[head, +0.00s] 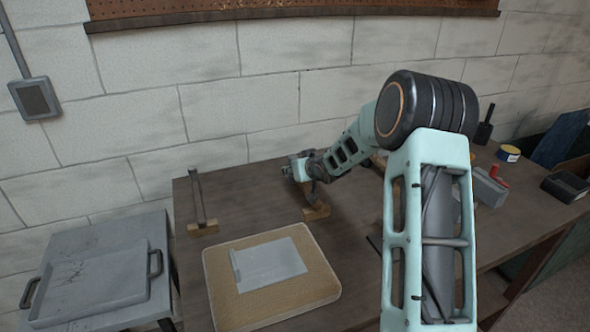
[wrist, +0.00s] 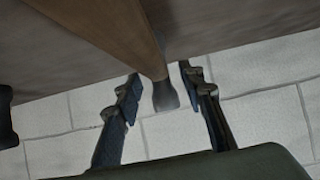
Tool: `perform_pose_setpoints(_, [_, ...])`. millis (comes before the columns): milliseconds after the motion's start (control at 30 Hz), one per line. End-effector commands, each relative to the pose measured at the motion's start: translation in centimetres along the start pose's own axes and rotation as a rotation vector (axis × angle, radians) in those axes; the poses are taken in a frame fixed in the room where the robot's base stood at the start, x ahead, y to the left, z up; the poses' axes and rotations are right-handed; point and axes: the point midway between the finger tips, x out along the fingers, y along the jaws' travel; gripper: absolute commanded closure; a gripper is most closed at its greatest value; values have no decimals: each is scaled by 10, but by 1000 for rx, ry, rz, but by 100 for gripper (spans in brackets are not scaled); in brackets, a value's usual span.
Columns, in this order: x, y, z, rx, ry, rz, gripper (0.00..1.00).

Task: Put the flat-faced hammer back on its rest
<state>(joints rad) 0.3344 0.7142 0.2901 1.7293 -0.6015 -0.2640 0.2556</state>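My gripper (head: 305,168) is over the far part of the bench, low above the surface near a small wooden block (head: 316,212). In the wrist view my gripper (wrist: 160,75) is open. Its two fingers stand either side of a long brown wooden piece (wrist: 135,35) with a grey end (wrist: 165,95), with a visible gap on both sides. I cannot tell for certain that this is the flat-faced hammer. In the head view my gripper and arm hide much of that spot. Another wooden block (head: 203,229) stands at the left, with a long dark bar (head: 198,198) behind it.
A tan pad (head: 222,285) with a grey plate (head: 268,262) lies at the front of the bench (head: 240,200). A grey-and-red object (head: 489,188), a round tin (head: 508,153) and a black tray (head: 565,187) are at the right. A side table holds a tray (head: 90,285). The wall is close behind.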

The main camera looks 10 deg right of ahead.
Motion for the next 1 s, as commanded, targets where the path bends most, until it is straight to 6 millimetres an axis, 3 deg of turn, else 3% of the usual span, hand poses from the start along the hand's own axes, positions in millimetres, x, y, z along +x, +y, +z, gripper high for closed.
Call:
perform_pose_setpoints(500, [-94, 2, -2, -1, 2, 3, 64])
perform_pose_setpoints(700, [-109, 1, 0, 0, 1, 1, 64])
perform_pose_setpoints(1000, [-111, 0, 0, 0, 1, 1, 64])
